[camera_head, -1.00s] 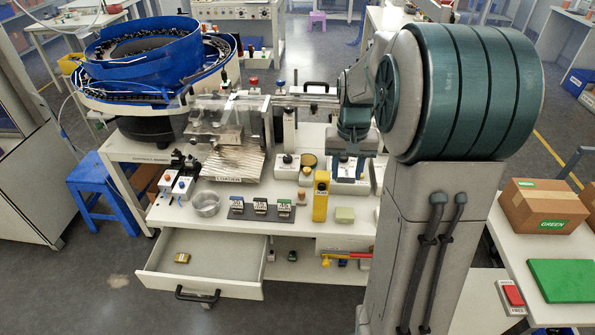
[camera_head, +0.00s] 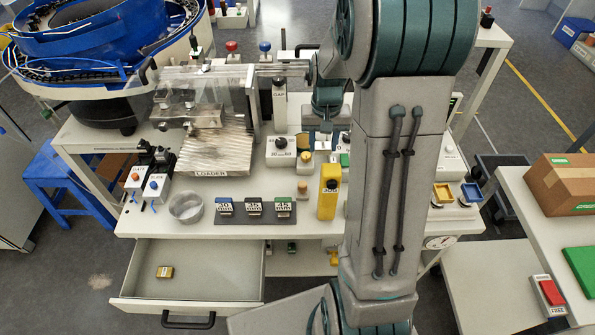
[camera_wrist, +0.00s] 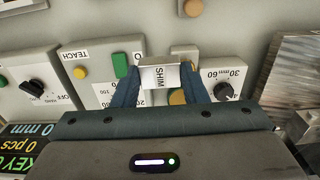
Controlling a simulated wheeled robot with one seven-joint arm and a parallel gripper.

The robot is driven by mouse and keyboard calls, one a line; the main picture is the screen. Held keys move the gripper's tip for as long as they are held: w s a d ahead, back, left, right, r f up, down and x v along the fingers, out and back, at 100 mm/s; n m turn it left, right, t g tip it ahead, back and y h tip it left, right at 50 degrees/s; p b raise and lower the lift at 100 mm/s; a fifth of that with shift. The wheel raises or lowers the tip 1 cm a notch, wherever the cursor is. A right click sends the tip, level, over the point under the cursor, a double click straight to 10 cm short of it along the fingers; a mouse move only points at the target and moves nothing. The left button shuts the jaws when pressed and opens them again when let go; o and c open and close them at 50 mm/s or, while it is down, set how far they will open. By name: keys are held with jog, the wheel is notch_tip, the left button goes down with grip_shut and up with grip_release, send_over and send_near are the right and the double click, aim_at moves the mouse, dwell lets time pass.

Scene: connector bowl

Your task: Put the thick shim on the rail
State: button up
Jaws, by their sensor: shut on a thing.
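The label reads upside down, and I cannot tell the shim's thickness. In the head view, my gripper (camera_head: 322,143) is above the back part of the bench, over the control boxes and right of the GAP post. The shim there is small and hard to make out. A metal rail (camera_head: 285,69) appears to run from the loader's clear cover toward my arm; its right part is hidden behind the arm.
A control box with a knob (camera_head: 281,150) stands left of my gripper. A yellow upright block (camera_head: 328,198), a dark mat with three labelled blocks (camera_head: 240,219) and a metal bowl (camera_head: 186,207) are nearer the front. The drawer (camera_head: 215,263) is open. The loader (camera_head: 212,158) stands left.

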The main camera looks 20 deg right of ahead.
jog(key=shift+w+a+f, duration=0.1)
jog(key=shift+a+f, duration=0.05)
jog(key=shift+f, duration=0.45)
jog(key=p, duration=0.2)
send_over(279, 179)
notch_tip(279, 179, down, 7)
jog(key=shift+r, duration=0.15)
jog(key=shift+f+p, duration=0.3)
jog(key=shift+f, duration=1.75)
jog(key=shift+f, duration=0.15)
jog(key=o, duration=1)
